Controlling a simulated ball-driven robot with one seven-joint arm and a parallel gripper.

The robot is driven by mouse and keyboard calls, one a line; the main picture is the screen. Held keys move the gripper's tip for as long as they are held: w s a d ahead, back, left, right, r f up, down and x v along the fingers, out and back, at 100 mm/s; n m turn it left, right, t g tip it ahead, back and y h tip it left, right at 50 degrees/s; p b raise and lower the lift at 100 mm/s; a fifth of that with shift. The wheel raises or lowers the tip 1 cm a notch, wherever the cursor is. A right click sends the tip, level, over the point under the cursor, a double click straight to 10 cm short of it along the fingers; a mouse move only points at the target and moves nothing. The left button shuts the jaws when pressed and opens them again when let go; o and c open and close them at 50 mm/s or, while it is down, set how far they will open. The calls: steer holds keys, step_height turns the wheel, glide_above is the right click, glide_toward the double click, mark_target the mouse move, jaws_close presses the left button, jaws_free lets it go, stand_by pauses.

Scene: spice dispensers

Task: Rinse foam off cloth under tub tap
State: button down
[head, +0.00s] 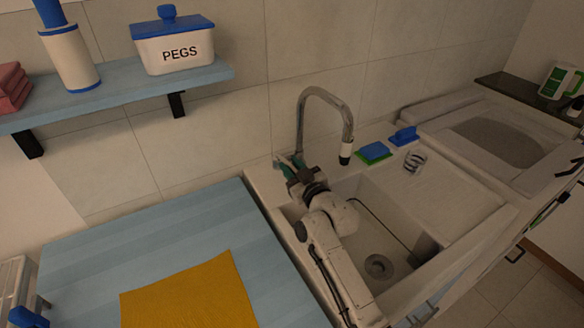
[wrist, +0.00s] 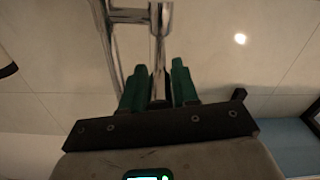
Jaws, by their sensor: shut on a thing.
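The chrome tap (head: 347,118) rises behind the white tub (head: 425,285), with its arched neck ending in a white and black spout. My gripper (head: 289,164) is at the tap's base, behind the tub's left corner. In the wrist view my gripper's green fingers (wrist: 158,88) are closed around a narrow part at the tap, apparently its handle, mostly hidden between them. The chrome pipe (wrist: 160,45) runs up beyond the fingertips. A flat yellow-orange cloth (head: 190,295) lies on the blue worktop. No foam or running water can be made out.
A blue and a green-edged sponge (head: 373,152) and a striped cup (head: 414,160) stand on the tub's back ledge. A shelf (head: 110,90) at upper left holds a PEGS box (head: 173,45). The tub's drain (head: 378,265) is uncovered; my arm crosses the tub's left side.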

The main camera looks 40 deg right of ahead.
steer(key=r+p, duration=0.1)
steer(key=p, duration=0.1)
steer(key=shift+w+g+p, duration=0.1)
steer(key=shift+g+p, duration=0.2)
steer(key=shift+g, duration=0.1)
steer(key=shift+f, duration=0.15)
steer(key=c, duration=0.8)
jaws_free()
steer(key=shift+c, duration=0.2)
steer(key=b+v, duration=0.2)
steer(key=v, duration=0.8)
steer(key=shift+s, duration=0.4)
